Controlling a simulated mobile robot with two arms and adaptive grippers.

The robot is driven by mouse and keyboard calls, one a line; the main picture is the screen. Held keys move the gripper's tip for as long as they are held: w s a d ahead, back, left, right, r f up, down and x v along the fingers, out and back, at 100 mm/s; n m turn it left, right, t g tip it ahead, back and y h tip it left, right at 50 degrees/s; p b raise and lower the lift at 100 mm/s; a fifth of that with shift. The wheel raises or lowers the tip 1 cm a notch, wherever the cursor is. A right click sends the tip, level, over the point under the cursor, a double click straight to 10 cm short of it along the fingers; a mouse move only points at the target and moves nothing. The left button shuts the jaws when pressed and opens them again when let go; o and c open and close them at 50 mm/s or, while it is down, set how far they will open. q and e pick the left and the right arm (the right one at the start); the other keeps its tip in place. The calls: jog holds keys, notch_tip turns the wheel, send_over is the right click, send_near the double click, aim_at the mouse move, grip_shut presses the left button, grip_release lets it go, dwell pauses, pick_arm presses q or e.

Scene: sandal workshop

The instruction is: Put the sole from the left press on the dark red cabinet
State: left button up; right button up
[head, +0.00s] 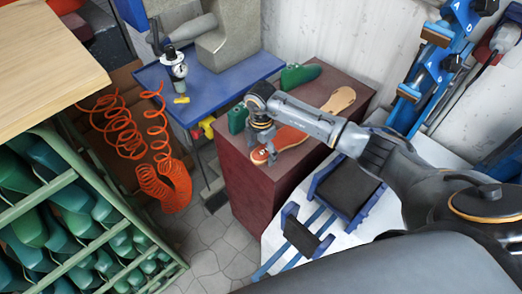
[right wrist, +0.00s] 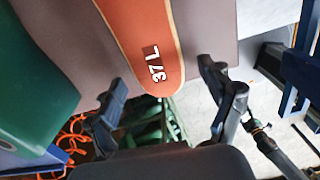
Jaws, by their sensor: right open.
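The dark red cabinet (head: 245,187) stands in the middle of the head view. An orange sole (head: 288,139) lies flat on its top near the front edge. In the right wrist view the orange sole (right wrist: 136,28) shows a "37 L" label near its end. My right gripper (head: 262,150) is open above that end. In the wrist view its fingers (right wrist: 163,90) are spread to either side of the sole's end, apart from it. A tan sole (head: 341,98) lies farther back on the cabinet. My left gripper is not in view.
Two green shoe lasts, one at the back (head: 300,76) and one at the left edge (head: 237,118), stand on the cabinet. Blue frames with dark pads (head: 348,187) rest on a white surface to the right. A green rack of lasts (head: 85,225) is at left.

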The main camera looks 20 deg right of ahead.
notch_tip(320, 180, up, 12)
jog(key=shift+f, duration=0.2)
